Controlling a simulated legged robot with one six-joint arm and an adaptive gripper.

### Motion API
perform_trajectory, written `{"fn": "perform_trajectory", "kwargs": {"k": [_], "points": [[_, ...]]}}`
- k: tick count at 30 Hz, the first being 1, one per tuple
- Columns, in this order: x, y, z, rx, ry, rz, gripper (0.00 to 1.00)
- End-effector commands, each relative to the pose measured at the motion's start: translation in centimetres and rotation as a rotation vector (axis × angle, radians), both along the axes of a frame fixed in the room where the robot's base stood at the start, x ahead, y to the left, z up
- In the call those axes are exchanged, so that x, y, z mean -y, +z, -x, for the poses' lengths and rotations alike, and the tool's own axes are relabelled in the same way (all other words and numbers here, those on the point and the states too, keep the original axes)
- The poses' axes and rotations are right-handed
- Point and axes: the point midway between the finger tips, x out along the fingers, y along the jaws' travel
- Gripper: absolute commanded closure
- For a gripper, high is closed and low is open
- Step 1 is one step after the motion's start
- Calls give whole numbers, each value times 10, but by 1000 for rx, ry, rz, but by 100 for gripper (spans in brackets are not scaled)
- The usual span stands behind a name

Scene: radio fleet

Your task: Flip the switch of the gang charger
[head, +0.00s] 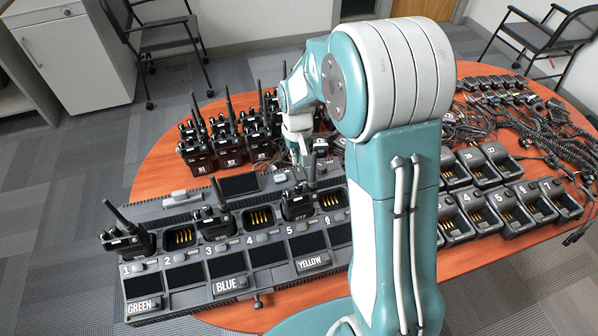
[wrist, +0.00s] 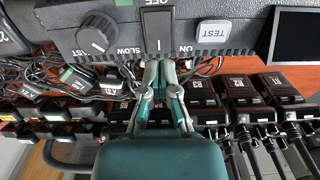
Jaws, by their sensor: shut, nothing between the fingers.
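The gang charger (head: 188,272) is a long dark grey unit on the table, with numbered pockets and GREEN, BLUE and YELLOW labels. Radios stand in some pockets. In the wrist view, its panel holds a dark rectangular switch (wrist: 158,30) with a light line on it, OFF lettering above and ON lettering at its lower right. My gripper (wrist: 159,68) is shut and empty, its fingertips at the lower end of the switch; I cannot tell whether they touch it. In the head view, my gripper (head: 303,158) is at the charger's far side, and the switch is hidden there.
A knob (wrist: 97,33) and a white TEST button (wrist: 211,31) flank the switch. Several radios (head: 228,148) stand close behind the charger. Single chargers (head: 512,205) and coiled cords (head: 535,125) fill the table's right side.

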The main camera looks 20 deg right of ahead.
Motion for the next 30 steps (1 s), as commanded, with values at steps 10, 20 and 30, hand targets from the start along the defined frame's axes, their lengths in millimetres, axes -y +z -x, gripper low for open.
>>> {"fn": "perform_trajectory", "kwargs": {"k": [10,20,30], "points": [[0,-5,0,-1,0,0,100],[0,-9,0,-1,0,0,100],[0,-13,0,-1,0,0,100]]}}
